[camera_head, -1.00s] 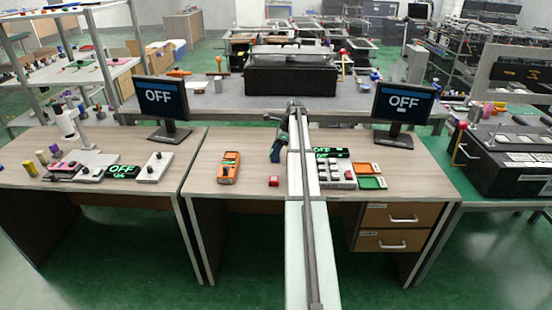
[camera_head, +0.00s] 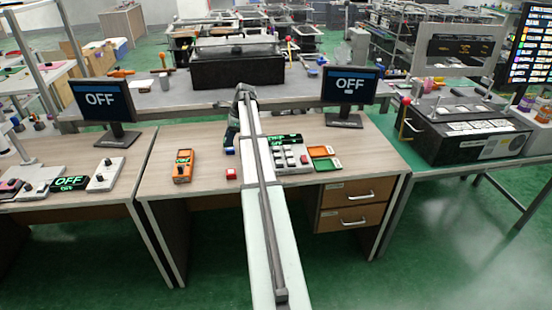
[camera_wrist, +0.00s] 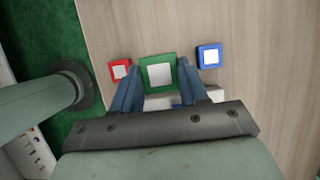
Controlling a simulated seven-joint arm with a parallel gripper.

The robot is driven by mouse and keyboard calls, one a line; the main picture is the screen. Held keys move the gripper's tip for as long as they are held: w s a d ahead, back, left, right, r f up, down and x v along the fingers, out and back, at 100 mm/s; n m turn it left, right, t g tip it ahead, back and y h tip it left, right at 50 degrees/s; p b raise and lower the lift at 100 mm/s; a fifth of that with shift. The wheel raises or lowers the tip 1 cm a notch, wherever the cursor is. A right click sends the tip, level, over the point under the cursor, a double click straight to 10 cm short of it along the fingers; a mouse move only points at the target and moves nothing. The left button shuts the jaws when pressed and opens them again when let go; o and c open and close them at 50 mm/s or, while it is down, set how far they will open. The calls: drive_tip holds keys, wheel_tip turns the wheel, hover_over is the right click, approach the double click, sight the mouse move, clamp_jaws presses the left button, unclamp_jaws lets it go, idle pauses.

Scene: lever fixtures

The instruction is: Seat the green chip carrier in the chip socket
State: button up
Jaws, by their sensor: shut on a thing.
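The green chip carrier (camera_wrist: 160,75), a square green frame with a pale centre, is between the two blue fingers of my gripper (camera_wrist: 158,80) in the wrist view. The gripper is shut on it by its sides. In the head view my gripper (camera_head: 233,136) is largely behind my arm, and the green carrier cannot be made out there. A pale object (camera_wrist: 180,98) shows partly between the fingers below the carrier. I cannot tell whether it is the chip socket, which I cannot identify elsewhere.
A red carrier (camera_wrist: 120,69) and a blue carrier (camera_wrist: 209,56) lie on the desk; the head view shows the red one (camera_head: 231,173) too. An orange meter (camera_head: 183,167) stands left. A switch panel (camera_head: 291,158), orange tray (camera_head: 321,151) and green tray (camera_head: 328,164) are right.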

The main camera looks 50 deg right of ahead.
idle(0.3)
drive_tip(key=a+f+n+g+y, duration=0.1)
drive_tip(key=a+f+n+g, duration=0.15)
drive_tip(key=a+n, duration=0.85)
drive_tip(key=a+f+n+g, duration=0.2)
drive_tip(key=a+f, duration=0.1)
drive_tip(key=a, duration=1.6)
drive_tip(key=s+a+f+n+g+h, duration=0.1)
drive_tip(key=s+a+n, duration=0.3)
drive_tip(key=a, duration=0.4)
drive_tip(key=s+a+f+n+g+h, duration=0.1)
drive_tip(key=s+a+n, duration=0.2)
drive_tip(key=a+n, duration=0.2)
drive_tip(key=s+a+f+n+g+h, duration=0.1)
drive_tip(key=s+a+n, duration=0.3)
drive_tip(key=a, duration=0.6)
drive_tip(key=shift+s+a+f+n+h, duration=0.2)
drive_tip(key=shift+s+a+n+h, duration=0.15)
drive_tip(key=shift+n+h, duration=0.2)
drive_tip(key=shift+w, duration=0.1)
